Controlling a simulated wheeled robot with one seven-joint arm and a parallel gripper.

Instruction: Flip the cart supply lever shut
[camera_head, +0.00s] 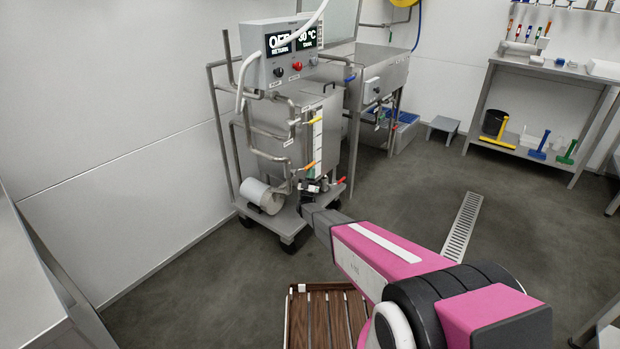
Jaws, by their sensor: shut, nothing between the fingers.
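The steel cart (325,105) stands left of centre against the wall, with a control box showing OFF and 30 °C. Several coloured levers are on its pipework: a yellow lever (316,120), an orange lever (309,165), a red lever (341,180) and a blue lever (350,78). Their labels are too small to read, so I cannot tell which is the supply lever.
A white cylindrical pump (265,196) sits on the cart's base at left. A slatted wooden rack (318,318) is on the floor in front. A steel sink unit (378,80) stands behind the cart. The floor right of the cart is open around a drain grate (462,226).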

